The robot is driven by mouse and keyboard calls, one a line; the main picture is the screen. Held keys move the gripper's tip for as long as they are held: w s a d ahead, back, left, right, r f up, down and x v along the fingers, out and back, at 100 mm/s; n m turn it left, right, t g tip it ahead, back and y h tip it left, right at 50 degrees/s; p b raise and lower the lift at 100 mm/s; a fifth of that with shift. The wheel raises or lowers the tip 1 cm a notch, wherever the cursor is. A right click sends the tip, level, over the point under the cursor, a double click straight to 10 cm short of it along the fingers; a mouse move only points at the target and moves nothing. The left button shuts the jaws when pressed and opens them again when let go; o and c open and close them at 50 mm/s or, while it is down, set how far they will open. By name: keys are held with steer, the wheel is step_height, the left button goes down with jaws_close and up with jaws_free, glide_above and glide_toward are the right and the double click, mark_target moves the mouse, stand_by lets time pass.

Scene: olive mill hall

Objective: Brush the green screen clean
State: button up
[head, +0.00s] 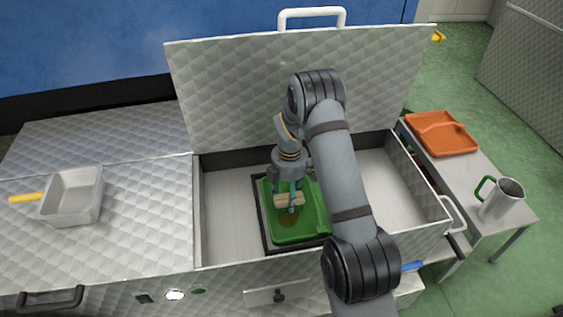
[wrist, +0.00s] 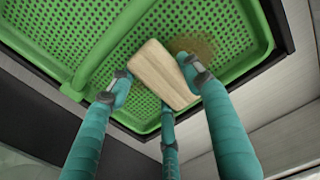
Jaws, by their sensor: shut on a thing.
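The green screen (head: 312,222) lies in a dark frame inside the open metal box. In the wrist view the green screen (wrist: 105,50) shows as a perforated tray with a raised rim and a bar across it. A brown smear (wrist: 194,47) marks its mesh beside the brush. My gripper (head: 289,192) is over the screen, pointing down, its teal fingers shut around a pale wooden brush block (wrist: 163,75). The brush (head: 284,200) is at or just above the screen; its bristles are hidden, so I cannot tell if it touches.
The box lid (head: 230,90) stands raised behind my arm. The box walls (head: 198,215) surround the screen. At left a grey pan (head: 72,196) with a yellow handle rests on the metal top. At right a side table holds an orange tray (head: 442,136) and a metal jug (head: 502,201).

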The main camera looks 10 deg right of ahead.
steer(key=shift+s+b, duration=0.95)
steer(key=shift+s, duration=2.9)
steer(key=shift+w+r, duration=0.2)
steer(key=shift+w+f+p, duration=0.15)
steer(key=shift+w+p, duration=1.85)
steer(key=shift+w, duration=5.2)
steer(key=shift+w+r+p, duration=0.25)
steer(key=shift+r+p, duration=0.15)
step_height(320, 180, up, 7)
steer(key=p, duration=0.5)
steer(key=shift+r+p, duration=0.2)
steer(key=shift+p, duration=0.1)
